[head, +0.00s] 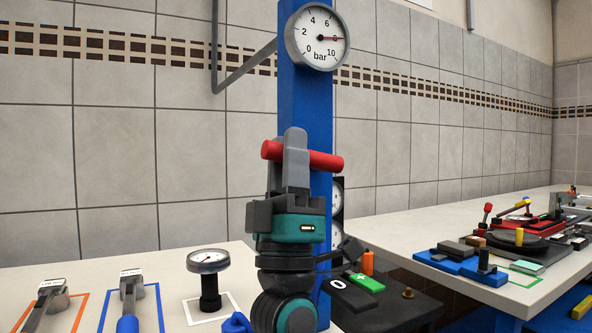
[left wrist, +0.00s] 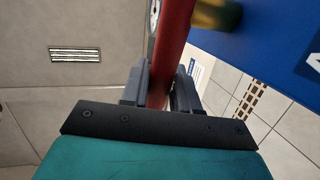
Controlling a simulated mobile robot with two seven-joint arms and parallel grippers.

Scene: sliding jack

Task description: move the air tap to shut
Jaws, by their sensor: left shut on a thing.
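The air tap's red handle (head: 326,161) lies nearly level across the front of the blue column (head: 305,100), below the pressure gauge. My left gripper (head: 295,142) reaches up from below and is shut on the handle, with red showing on both sides of its grey fingers. In the left wrist view the red handle (left wrist: 176,30) runs between the two fingers (left wrist: 160,88), and a brass-coloured fitting (left wrist: 216,14) shows beside it against the blue column. The gripper hides the middle of the handle in the head view. My right gripper is not in view.
The round gauge (head: 317,37) has its red needle near 8 bar. A control box with a green button (head: 366,282) is right of the column. The right bench (head: 400,232) holds several tools.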

